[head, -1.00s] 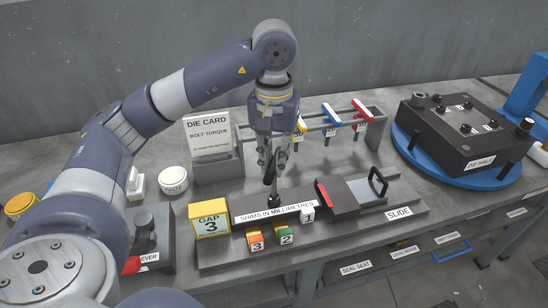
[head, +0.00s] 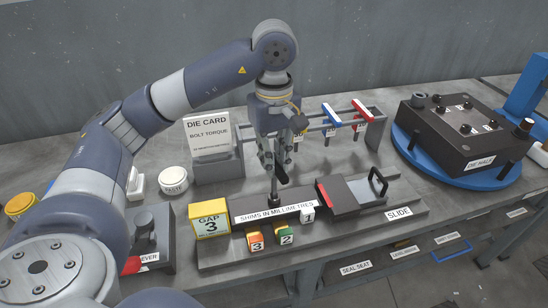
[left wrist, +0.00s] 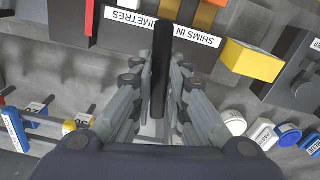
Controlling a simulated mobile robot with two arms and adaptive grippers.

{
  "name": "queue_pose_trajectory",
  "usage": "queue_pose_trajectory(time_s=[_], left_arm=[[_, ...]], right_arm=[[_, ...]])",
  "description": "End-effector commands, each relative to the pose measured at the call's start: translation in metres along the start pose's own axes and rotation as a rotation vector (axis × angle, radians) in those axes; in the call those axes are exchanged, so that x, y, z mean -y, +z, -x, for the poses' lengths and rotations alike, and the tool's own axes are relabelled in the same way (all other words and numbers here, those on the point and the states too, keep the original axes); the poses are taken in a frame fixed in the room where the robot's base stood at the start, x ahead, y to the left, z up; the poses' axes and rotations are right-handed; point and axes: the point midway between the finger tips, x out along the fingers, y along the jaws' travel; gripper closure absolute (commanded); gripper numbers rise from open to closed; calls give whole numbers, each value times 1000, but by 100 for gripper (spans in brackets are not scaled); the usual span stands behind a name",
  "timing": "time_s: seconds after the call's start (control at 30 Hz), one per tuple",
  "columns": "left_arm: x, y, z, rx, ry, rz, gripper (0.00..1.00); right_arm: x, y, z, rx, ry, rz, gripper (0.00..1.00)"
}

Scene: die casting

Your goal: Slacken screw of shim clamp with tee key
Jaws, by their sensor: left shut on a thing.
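My left gripper (head: 275,160) points down over the shim block and is shut on the black bar of the tee key (head: 282,174). The bar also runs between the fingers in the left wrist view (left wrist: 161,70). The key's dark stem stands upright below the gripper, its foot (head: 274,201) at the back of the strip labelled SHIMS IN MILLIMETRES (head: 262,213). The clamp screw itself is hidden at the foot of the key. Numbered shims, orange 3 (head: 255,241), green 2 (head: 286,235) and white 1 (head: 308,215), sit at the strip's front. My right gripper is not in view.
A yellow GAP 3 block (head: 210,220) stands left of the strip, a slide (head: 350,194) with a handle at right. Behind are the DIE CARD stand (head: 212,150) and a rack (head: 376,130) with coloured hanging tools. A die half (head: 465,135) sits far right.

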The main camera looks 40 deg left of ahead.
Motion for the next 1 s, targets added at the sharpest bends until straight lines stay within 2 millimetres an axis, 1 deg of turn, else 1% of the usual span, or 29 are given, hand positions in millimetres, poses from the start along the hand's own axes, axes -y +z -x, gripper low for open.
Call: queue_pose_trajectory(time_s=[0.07,0.3,0.37,0.5,0.6,1.0], left_arm=[[0,0,-2,-1,1,-89,100],[0,0,0,-1,0,165,100],[0,0,-1,-1,0,149,100],[0,0,-1,-1,1,59,100],[0,0,0,-1,1,34,100],[0,0,24,0,1,35,100]], right_arm=[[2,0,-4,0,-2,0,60],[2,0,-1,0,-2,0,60],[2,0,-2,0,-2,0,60],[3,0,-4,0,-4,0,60],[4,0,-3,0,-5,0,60],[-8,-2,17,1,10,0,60]])
